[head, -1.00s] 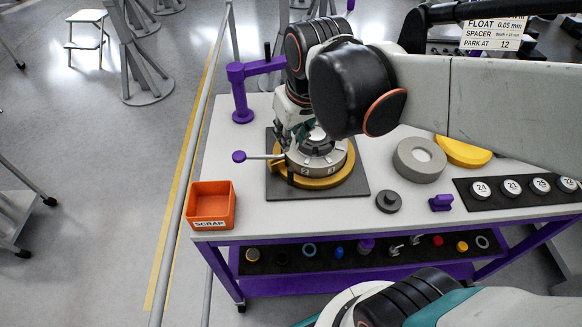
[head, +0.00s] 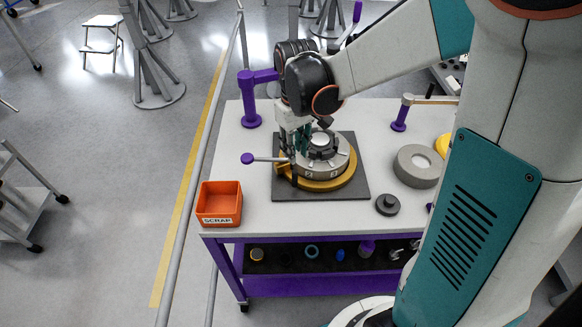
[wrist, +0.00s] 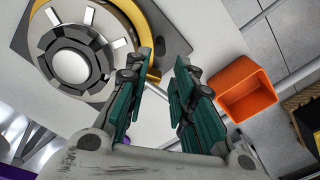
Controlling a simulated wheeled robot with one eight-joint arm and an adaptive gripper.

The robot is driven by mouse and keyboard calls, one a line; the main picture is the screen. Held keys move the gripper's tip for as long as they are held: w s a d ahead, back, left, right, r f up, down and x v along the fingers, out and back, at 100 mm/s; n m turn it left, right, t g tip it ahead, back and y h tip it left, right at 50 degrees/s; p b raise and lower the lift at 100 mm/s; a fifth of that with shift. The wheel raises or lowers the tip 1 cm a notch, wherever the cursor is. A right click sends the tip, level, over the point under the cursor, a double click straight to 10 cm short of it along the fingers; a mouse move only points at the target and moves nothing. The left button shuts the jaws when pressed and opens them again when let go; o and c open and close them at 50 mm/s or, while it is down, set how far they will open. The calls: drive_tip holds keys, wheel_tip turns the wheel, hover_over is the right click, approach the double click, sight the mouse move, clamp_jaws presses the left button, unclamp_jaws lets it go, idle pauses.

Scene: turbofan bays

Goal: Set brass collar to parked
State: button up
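The brass collar (head: 335,184) is a gold ring around the foot of a round grey hub (head: 322,160) on a dark square plate (head: 355,192). A thin rod with a purple knob (head: 247,158) sticks out to the left of the hub. My gripper (head: 297,152) is low at the hub's left side, close to the rod; contact cannot be told. The collar (wrist: 152,76) shows at upper left there, beside the left finger.
An orange scrap bin (head: 219,204) stands at the table's front left, also in the wrist view (wrist: 246,88). A purple post with an arm (head: 250,105) stands behind. A grey ring (head: 418,165) and a dark knobbed disc (head: 388,204) lie right of the plate.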

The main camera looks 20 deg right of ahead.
sight(295, 170)
wheel_tip(295, 170, down, 12)
drive_tip(key=b, duration=0.3)
drive_tip(key=shift+r, duration=0.25)
clamp_jaws()
